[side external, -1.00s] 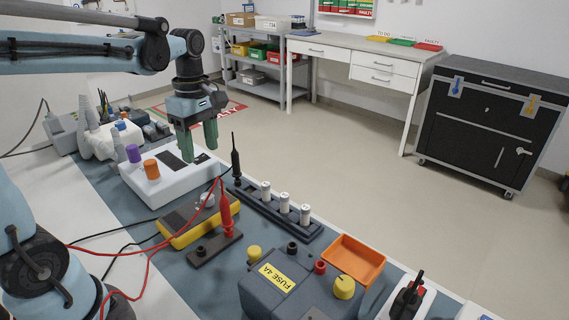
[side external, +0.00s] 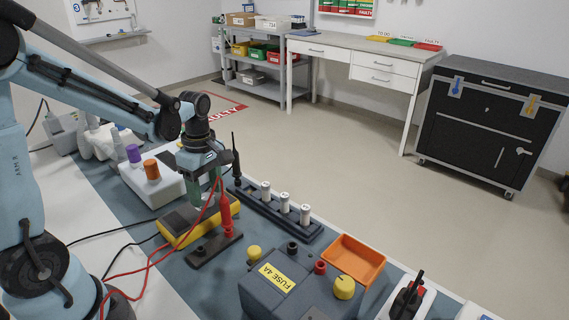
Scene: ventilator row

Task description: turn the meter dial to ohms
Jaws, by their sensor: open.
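The yellow and grey meter (side external: 180,228) lies on the blue-grey mat, its dark screen at the left part of its face. My gripper (side external: 203,194) is open, its green fingers pointing down over the right part of the meter, where the dial is. The fingers and the red lead hide most of the dial, so its setting cannot be read. I cannot tell whether the fingers touch the dial.
A red probe (side external: 226,211) stands in a dark holder (side external: 213,249) close in front of my gripper. A black probe (side external: 235,158) stands behind it. A rack with white cylinders (side external: 284,203), a fuse box (side external: 285,290) and an orange tray (side external: 351,260) lie to the right.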

